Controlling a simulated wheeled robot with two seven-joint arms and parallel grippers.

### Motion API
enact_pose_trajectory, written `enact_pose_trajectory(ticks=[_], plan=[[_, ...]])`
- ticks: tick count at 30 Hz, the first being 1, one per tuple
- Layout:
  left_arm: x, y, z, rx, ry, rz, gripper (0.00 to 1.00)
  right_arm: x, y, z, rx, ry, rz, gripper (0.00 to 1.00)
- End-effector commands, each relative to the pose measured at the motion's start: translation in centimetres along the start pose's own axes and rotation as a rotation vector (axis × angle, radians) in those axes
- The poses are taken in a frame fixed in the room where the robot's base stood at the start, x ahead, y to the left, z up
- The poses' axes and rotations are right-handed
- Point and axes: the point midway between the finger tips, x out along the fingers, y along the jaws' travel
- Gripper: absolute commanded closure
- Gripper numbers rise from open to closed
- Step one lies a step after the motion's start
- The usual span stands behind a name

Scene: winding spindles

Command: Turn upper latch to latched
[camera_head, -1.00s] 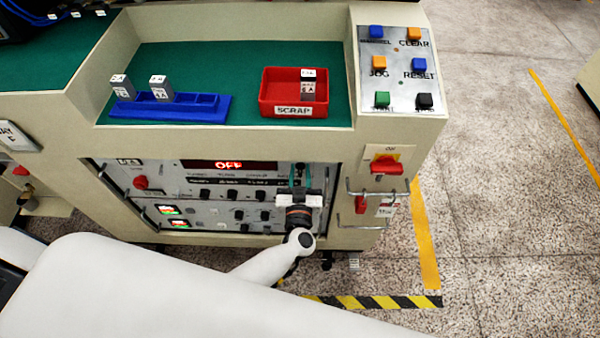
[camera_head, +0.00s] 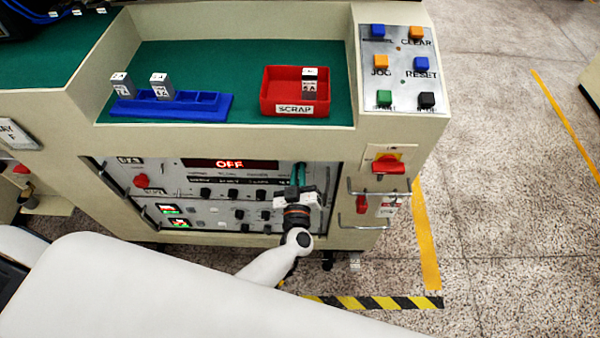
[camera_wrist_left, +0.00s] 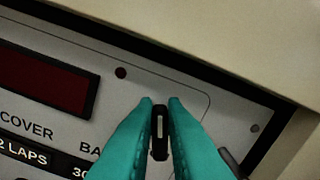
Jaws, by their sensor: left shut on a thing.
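The upper latch (camera_wrist_left: 160,132) is a small black bar near the upper right corner of the grey control panel (camera_wrist_left: 222,112). In the left wrist view it stands upright between my teal fingertips, while the panel's lettering slopes down to the right, so the bar is tilted relative to the panel. My left gripper (camera_head: 299,175) is shut on the latch; it also shows in the left wrist view (camera_wrist_left: 160,115). In the head view the gripper and wrist hide the latch. My right gripper is in neither view.
The panel's red OFF display (camera_head: 230,163) is left of the gripper, with rows of black knobs below. A red rotary switch (camera_head: 388,166) and metal guard bars (camera_head: 350,190) are close on the right. A red scrap bin (camera_head: 295,108) sits on the worktop above.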

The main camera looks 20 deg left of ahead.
Motion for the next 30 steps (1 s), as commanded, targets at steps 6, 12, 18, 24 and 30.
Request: enact_pose_trajectory(ticks=[6, 12, 18, 24, 30], plan=[[-0.1, 0.4, -0.2, -0.208, 0.0, 0.001, 1.0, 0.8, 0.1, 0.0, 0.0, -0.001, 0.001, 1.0], [-0.1, 0.8, -0.4, -0.397, 0.001, 0.001, 1.0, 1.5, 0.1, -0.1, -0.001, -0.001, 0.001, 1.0], [-0.1, 1.1, -0.6, -0.588, 0.0, 0.0, 1.0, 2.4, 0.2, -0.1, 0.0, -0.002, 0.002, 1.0], [-0.1, 1.4, -0.8, -0.777, 0.0, 0.001, 1.0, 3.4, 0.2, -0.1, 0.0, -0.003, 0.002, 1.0], [0.0, 1.6, -1.0, -0.95, -0.001, 0.001, 1.0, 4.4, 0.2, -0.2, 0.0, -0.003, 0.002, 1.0]])
